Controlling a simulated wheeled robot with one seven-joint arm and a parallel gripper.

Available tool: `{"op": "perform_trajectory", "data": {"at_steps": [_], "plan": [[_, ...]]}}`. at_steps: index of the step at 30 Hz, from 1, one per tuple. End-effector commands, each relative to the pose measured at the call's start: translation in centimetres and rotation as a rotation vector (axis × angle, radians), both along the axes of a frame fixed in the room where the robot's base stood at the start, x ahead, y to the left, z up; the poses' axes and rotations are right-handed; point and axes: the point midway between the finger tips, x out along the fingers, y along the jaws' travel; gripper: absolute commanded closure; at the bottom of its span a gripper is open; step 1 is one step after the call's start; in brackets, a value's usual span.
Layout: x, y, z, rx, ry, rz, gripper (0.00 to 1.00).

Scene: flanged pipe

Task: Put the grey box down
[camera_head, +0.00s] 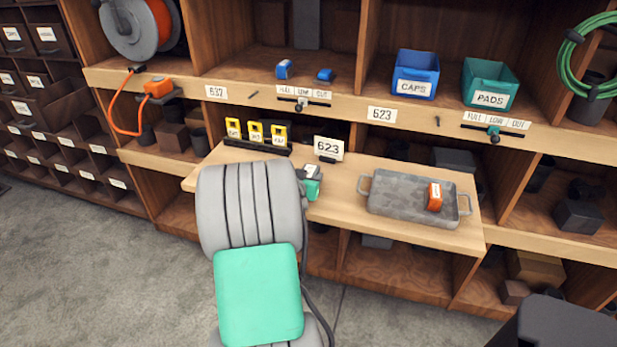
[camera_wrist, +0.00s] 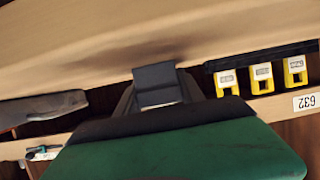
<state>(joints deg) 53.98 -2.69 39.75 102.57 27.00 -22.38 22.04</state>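The grey box (camera_wrist: 157,84) shows in the wrist view as a small dark grey block between the fingers of my gripper (camera_wrist: 160,103). The fingers lie close along both of its sides, so the gripper looks shut on it. In the head view my arm hides most of the gripper. A small teal and pale grey part (camera_head: 312,181) shows just right of the arm, over the wooden worktop (camera_head: 345,204); I cannot tell the box apart there. Whether the box touches any surface cannot be told.
A grey metal tray (camera_head: 398,206) holding an orange block (camera_head: 434,197) lies on the worktop's right. Bare wood lies between the sign and the tray. Shelves rise behind.

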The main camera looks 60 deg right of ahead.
Motion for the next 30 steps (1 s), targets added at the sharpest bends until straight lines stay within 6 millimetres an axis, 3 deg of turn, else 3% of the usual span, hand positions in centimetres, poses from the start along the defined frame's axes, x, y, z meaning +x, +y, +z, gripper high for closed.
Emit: {"op": "perform_trajectory", "data": {"at_steps": [8,17,20,30], "plan": [[0.0,0.0,0.0,0.001,0.000,0.000,0.33],[0.0,0.0,0.6,0.001,0.000,0.000,0.33],[-0.1,1.4,1.1,-0.001,0.001,0.003,0.33],[-1.3,9.1,4.2,-0.001,-0.001,0.004,0.33]]}}
